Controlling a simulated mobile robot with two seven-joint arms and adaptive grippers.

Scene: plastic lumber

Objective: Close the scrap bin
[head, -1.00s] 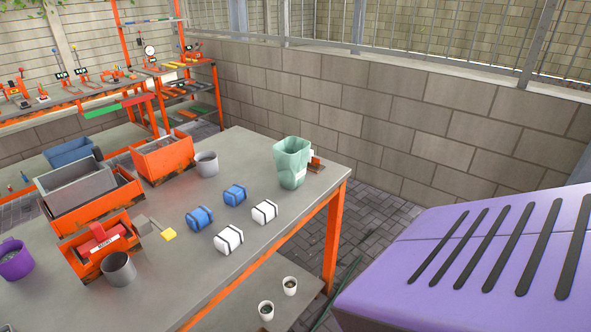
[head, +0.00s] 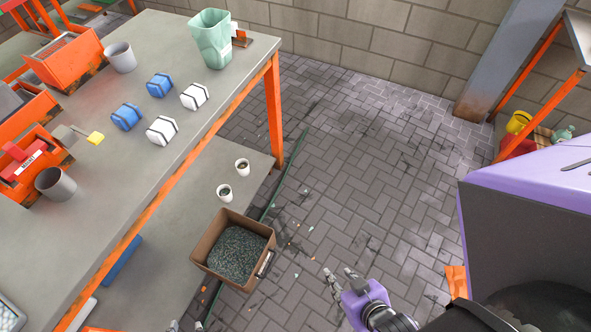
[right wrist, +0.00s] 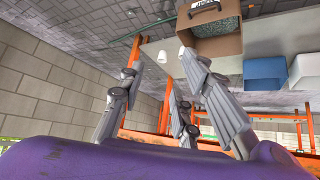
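The scrap bin looks to be a brown open-topped box (head: 235,250) full of dark granules. It sits at the lower shelf's front edge and appears to jut out over the floor. A pale label and dark handle show on its right side. It also shows at the top of the right wrist view (right wrist: 215,42). My right gripper (head: 340,272) is open and empty, right of the bin and apart from it; its spread fingers fill the right wrist view (right wrist: 165,88). My left gripper (head: 186,325) shows only as two parted fingertips at the bottom edge.
The lower shelf (head: 165,260) holds two small white cups (head: 225,192) behind the bin. The workbench (head: 130,185) above carries blue and white blocks and a green container (head: 210,40). A purple-topped box-like body (head: 530,215) stands at right.

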